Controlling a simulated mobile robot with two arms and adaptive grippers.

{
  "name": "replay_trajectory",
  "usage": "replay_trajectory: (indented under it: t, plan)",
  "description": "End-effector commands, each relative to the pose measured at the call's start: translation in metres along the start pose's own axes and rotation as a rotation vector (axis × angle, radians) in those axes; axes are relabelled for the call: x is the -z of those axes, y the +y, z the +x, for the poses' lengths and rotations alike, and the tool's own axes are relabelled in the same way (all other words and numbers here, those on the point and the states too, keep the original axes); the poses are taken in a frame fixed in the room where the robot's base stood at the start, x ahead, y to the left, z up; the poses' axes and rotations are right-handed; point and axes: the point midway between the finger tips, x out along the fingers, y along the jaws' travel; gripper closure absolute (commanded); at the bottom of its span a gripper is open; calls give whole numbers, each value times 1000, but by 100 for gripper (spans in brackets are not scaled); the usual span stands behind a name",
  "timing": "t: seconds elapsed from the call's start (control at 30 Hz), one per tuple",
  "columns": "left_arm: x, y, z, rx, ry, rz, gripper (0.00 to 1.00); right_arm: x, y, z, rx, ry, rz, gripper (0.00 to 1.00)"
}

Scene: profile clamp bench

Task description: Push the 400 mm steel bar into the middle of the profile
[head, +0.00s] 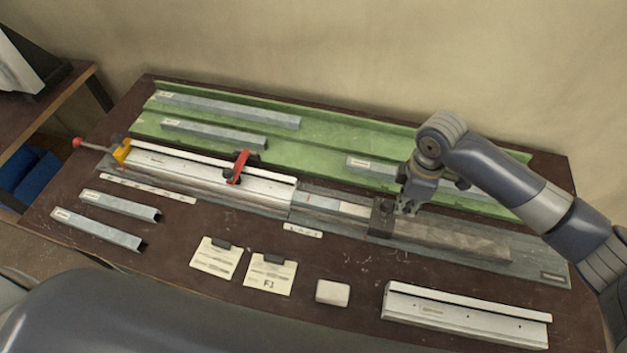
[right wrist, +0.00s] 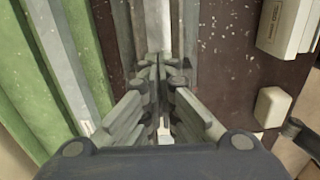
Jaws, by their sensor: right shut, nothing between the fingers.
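The white profile (head: 215,180) lies along the bench's left half, under a red-handled clamp (head: 239,167). A grey steel bar (head: 345,208) lies in line with the profile at its right end, with a small red and blue mark near that end. I cannot tell how far it reaches inside, nor read its length. A dark block (head: 382,217) stands at the bar's right end. My right gripper (head: 408,208) is shut and empty, pointing down just right of the block; I cannot tell whether it touches it. Its fingers meet in the right wrist view (right wrist: 160,68). My left gripper is not seen.
A green tray (head: 340,140) with several steel bars runs along the back. Two short bars (head: 120,206) lie at the left. Two paper cards (head: 217,258), a white block (head: 333,292) and another white profile (head: 465,315) lie in front. A long rail (head: 455,240) extends right.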

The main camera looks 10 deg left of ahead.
Motion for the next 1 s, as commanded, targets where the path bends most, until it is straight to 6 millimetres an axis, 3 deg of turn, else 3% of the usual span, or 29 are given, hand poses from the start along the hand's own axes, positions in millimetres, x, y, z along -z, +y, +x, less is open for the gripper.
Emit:
replay_trajectory:
  t: [1.0]
  plan:
    - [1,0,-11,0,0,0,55,80,0,-1,-1,6,-3,100]
